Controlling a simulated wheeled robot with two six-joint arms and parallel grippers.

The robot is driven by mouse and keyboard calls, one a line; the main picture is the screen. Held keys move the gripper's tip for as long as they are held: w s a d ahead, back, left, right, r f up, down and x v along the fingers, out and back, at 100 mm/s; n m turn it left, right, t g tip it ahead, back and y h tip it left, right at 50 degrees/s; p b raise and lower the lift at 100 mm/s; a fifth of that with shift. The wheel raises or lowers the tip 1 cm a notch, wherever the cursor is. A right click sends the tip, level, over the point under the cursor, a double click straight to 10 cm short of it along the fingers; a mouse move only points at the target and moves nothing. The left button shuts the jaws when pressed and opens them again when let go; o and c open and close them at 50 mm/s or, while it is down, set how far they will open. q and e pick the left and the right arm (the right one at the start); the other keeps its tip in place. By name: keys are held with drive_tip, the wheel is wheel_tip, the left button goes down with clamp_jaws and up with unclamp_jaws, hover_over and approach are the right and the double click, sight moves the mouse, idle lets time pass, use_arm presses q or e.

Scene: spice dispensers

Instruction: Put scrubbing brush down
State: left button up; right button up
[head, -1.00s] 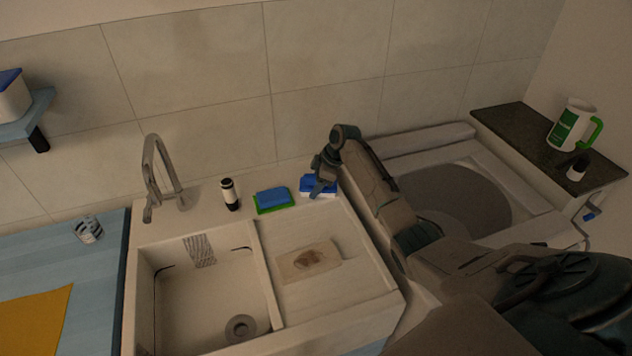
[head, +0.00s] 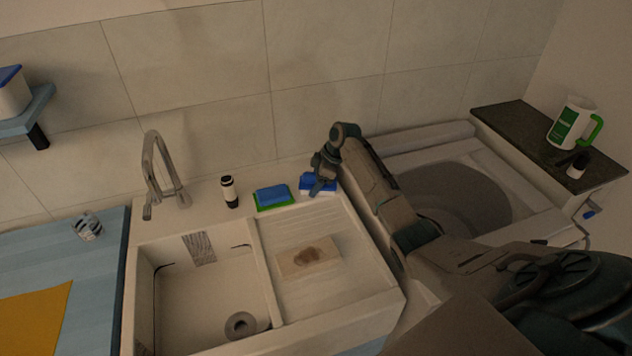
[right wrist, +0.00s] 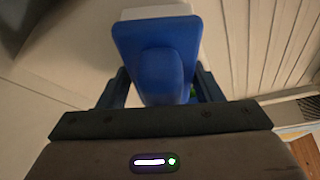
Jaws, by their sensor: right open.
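The scrubbing brush, with a blue back and handle and white bristles, rests on the back ledge of the sink, seen in the head view (head: 329,183). In the right wrist view its blue handle (right wrist: 162,70) stands between the two dark fingers. My right gripper (head: 318,187) is low at the brush and partly hides it. Its fingers are open, one on each side of the handle. I cannot tell whether either finger touches it. My left gripper is in neither view.
A blue sponge on a green pad (head: 272,197) lies just left of the brush. A black and white bottle (head: 229,191) and the faucet (head: 160,172) stand further left. A stained board (head: 308,258) lies on the drainboard, right of the sink basin (head: 200,290).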

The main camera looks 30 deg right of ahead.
drive_tip(key=shift+s+a+f, duration=0.3)
drive_tip(key=shift+s+f, duration=0.15)
drive_tip(key=shift+f, duration=0.35)
drive_tip(key=shift+w+r+p, duration=0.1)
drive_tip(key=shift+r+p, duration=0.3)
drive_tip(key=shift+r, duration=0.15)
drive_tip(key=b+v, duration=0.1)
drive_tip(key=v, duration=0.2)
drive_tip(key=b+v, duration=0.1)
drive_tip(key=v, duration=0.3)
drive_tip(key=b+v, duration=0.2)
drive_tip(key=v, duration=0.2)
drive_tip(key=shift+w+d+r, duration=0.2)
drive_tip(key=shift+w, duration=0.1)
drive_tip(key=shift+s+d+r, duration=0.1)
drive_tip(key=shift+d+r, duration=0.05)
drive_tip(key=shift+r, duration=0.45)
